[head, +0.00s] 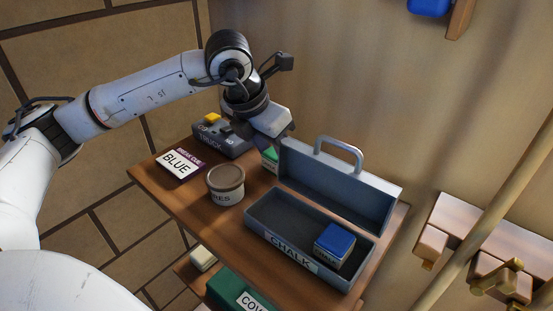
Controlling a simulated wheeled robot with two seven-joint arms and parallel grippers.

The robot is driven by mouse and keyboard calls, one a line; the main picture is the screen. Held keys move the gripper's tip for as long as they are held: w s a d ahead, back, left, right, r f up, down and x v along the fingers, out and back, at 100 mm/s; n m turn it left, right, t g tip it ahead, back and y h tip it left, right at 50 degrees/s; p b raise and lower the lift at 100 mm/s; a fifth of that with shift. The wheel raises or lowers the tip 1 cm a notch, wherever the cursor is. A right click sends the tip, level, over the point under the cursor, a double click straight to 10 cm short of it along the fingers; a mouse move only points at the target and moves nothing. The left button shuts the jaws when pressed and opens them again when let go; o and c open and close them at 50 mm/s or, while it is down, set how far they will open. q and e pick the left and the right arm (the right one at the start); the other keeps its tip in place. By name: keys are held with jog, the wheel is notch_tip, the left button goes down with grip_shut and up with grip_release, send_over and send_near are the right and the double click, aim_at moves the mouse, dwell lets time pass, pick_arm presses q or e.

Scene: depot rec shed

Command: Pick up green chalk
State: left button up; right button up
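The green chalk (269,158) is a small block with a green top on the table, behind the left end of the open chalk box's lid. It is partly hidden by the lid and by my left gripper. My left gripper (287,137) is just above it, pointing down; its fingertips are too dark and small to tell open from shut. Whether it touches the chalk is unclear. The grey metal box marked CHALK (262,236) has its lid raised and holds a blue chalk block (336,240) at its right end. My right gripper is not in view.
A lidded tub (226,187), a card reading BLUE (178,163) and a grey TRUCK box with a yellow part (221,137) share the wooden table (215,228). A green box (232,290) is lower down. A wall rack (460,235) and a slanted pole stand at right.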

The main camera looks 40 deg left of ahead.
pick_arm(q)
jog(key=c, duration=0.7)
jog(key=shift+c, duration=0.2)
jog(key=shift+r, duration=0.15)
